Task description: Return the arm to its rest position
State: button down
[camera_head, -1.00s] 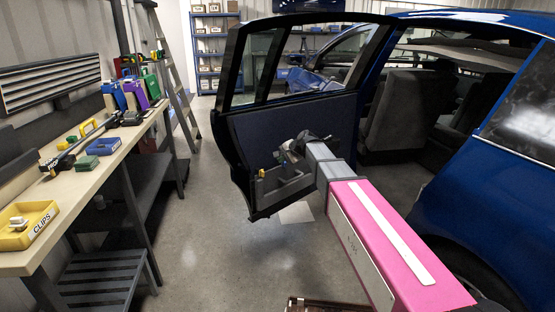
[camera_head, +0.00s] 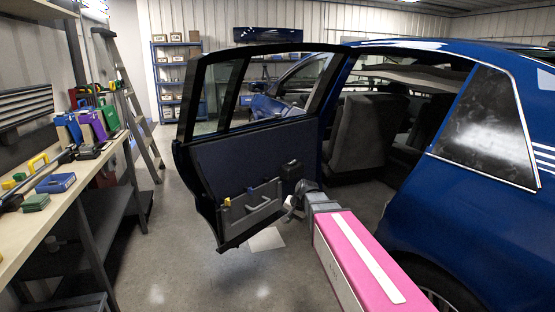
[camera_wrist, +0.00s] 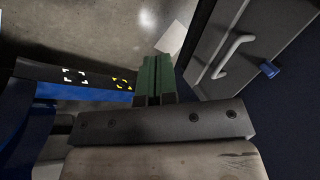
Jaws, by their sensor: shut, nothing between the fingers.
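My arm, pink with a white stripe, reaches forward from the lower right in the head view. Its grey end, with my gripper, is beside the lower right corner of the open blue car door (camera_head: 240,165). In the wrist view my gripper (camera_wrist: 155,80) shows two green fingers pressed together, shut and empty. They point toward the grey floor. The door's inner panel with a grey pull handle (camera_wrist: 235,52) is right of the fingers. A small blue knob (camera_wrist: 268,68) is beside the handle. In the head view the fingertips are too small to tell.
A workbench (camera_head: 60,215) with several tools and boxes runs along the left. A ladder (camera_head: 130,100) and a blue shelf (camera_head: 178,85) stand behind. The blue car body (camera_head: 480,190) is close on the right. Bare floor (camera_head: 180,250) lies between bench and door.

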jog(key=s+d+f+n+g+h, duration=0.3)
jog(key=s+d+f+h, duration=0.1)
jog(key=s+d+f, duration=0.8)
jog(key=s+d, duration=0.3)
jog(key=s, duration=0.1)
jog(key=shift+s+d+n, duration=0.2)
jog(key=shift+s+n, duration=0.1)
dwell(4.2)
